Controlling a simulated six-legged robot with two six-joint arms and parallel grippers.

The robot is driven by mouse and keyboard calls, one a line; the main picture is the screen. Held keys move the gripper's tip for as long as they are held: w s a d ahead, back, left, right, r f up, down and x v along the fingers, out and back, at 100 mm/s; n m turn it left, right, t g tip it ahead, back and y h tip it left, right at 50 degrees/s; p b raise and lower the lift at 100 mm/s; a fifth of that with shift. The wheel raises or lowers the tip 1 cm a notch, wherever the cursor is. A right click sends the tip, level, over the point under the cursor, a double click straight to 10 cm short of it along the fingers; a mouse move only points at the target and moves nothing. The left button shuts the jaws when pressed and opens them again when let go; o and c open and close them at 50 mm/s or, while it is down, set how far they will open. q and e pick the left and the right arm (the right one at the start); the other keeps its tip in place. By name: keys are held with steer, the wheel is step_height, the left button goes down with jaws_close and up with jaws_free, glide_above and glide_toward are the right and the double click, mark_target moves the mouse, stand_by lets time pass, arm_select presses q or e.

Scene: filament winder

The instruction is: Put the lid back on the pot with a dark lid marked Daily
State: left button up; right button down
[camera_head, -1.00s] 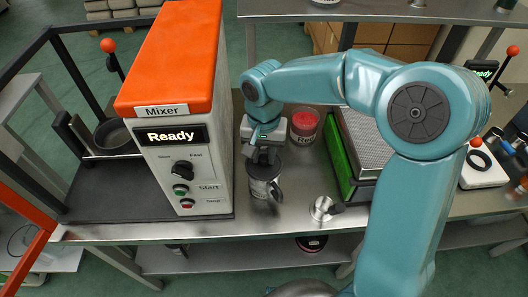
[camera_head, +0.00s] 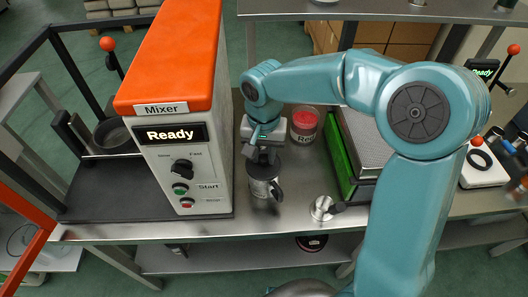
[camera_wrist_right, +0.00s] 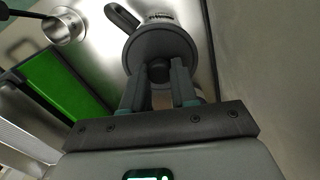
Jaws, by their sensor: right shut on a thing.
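The pot (camera_head: 261,189) is a grey metal one with a dark handle, standing on the steel bench right of the mixer. Its label is too small to read in the head view and only partly shows in the wrist view. The dark round lid (camera_wrist_right: 150,43) covers the pot's top in the wrist view; I cannot tell whether it is fully seated. My right gripper (camera_wrist_right: 159,72) is above the pot, shut on the lid's black knob. It also shows in the head view (camera_head: 264,157). My left gripper is not in view.
The mixer (camera_head: 176,100) with its orange top stands close on the left. A jar with a red top (camera_head: 304,122) is behind, and a green-sided box (camera_head: 340,155) is to the right. A small metal cup (camera_head: 321,208) stands front right. The bench's front edge is near.

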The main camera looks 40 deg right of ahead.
steer(key=shift+c, duration=1.6)
jaws_free()
steer(key=shift+r, duration=0.15)
steer(key=shift+r+p, duration=2.7)
steer(key=shift+r, duration=0.75)
steer(key=shift+c, duration=0.3)
jaws_close()
